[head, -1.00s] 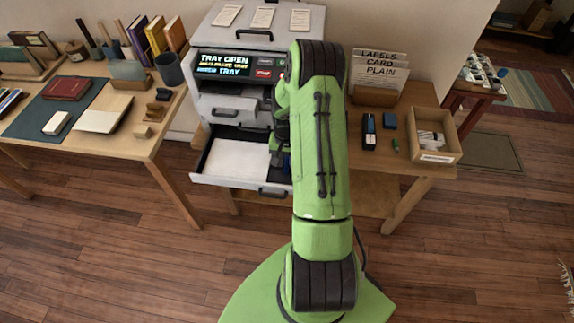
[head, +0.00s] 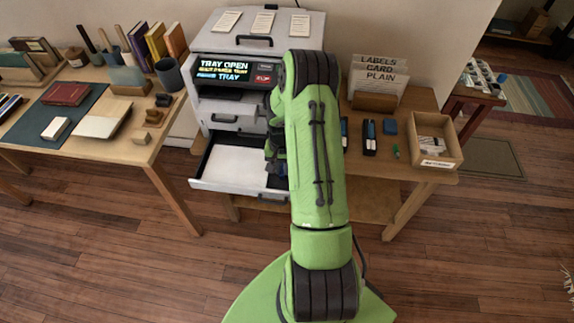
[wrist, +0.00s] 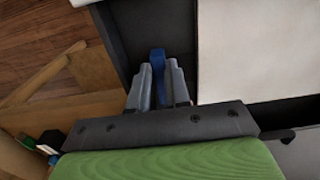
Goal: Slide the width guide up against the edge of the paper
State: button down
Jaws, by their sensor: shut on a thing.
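The printer's paper tray (head: 212,186) is pulled open, with a white paper stack (head: 236,165) in it. In the wrist view the paper (wrist: 255,50) lies to the right on the dark tray floor. The blue width guide (wrist: 157,60) stands to its left, with a strip of dark floor between them, so guide and paper are apart. My gripper (wrist: 158,82) is shut on the guide, with one grey finger on each side of it. The guide's lower part is hidden between the fingers. In the head view my gripper (head: 272,153) is partly hidden by my arm, at the tray's right side.
The printer screen (head: 233,72) reads "TRAY OPEN". Right of the printer are a card holder (head: 374,95), a stapler (head: 370,137) and an open wooden box (head: 435,140). A desk with books (head: 120,110) stands to the left.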

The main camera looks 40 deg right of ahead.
jog(key=shift+w+a+r, duration=0.1)
jog(key=shift+w+a, duration=1.05)
jog(key=shift+w, duration=0.3)
jog(key=c, duration=1.4)
grip_release()
jog(key=shift+w+a, duration=0.1)
jog(key=shift+w, duration=0.05)
jog(key=shift+o, duration=0.2)
jog(key=shift+r, duration=0.2)
notch_tip(320, 180, up, 6)
jog(key=p, duration=0.4)
jog(key=shift+s+r, duration=0.25)
